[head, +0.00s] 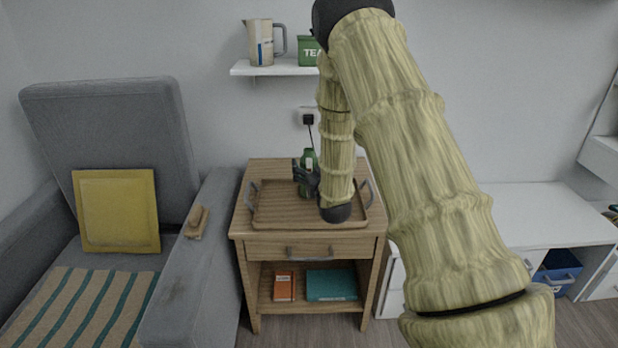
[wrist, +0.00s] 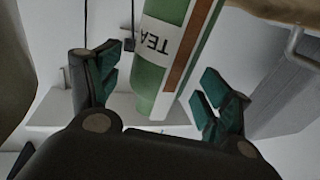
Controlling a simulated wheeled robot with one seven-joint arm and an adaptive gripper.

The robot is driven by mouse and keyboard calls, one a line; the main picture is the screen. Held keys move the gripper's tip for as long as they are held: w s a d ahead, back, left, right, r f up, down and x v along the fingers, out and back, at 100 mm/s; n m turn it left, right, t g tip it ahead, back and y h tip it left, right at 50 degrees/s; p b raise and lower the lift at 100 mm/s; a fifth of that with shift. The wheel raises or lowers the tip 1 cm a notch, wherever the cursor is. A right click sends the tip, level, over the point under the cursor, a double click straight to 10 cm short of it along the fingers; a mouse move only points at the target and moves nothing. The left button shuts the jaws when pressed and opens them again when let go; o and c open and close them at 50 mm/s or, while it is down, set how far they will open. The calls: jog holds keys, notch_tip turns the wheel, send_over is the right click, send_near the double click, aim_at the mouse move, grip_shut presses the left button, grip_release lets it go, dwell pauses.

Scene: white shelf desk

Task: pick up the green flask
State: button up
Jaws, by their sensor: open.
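The green flask (head: 309,158) stands upright on the wooden tray (head: 290,217), partly hidden behind my gripper (head: 306,178) and forearm. In the wrist view the green flask (wrist: 153,78) has a white label with dark letters reading "TEA" and a brown stripe. Its far part runs out of the top of the picture. My gripper (wrist: 160,88) is open, with one teal-padded finger on each side of the flask. Gaps show between the flask and both fingers.
The tray has raised metal handles and sits on a wooden cabinet (head: 310,252). A wall shelf (head: 272,71) above holds a jug (head: 260,43) and a green tea tin (head: 308,50). A grey armchair (head: 195,290) stands left, a white desk (head: 530,212) right.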

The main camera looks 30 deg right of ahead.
jog(key=shift+x, duration=1.1)
jog(key=shift+c, duration=0.3)
jog(key=c, duration=1.4)
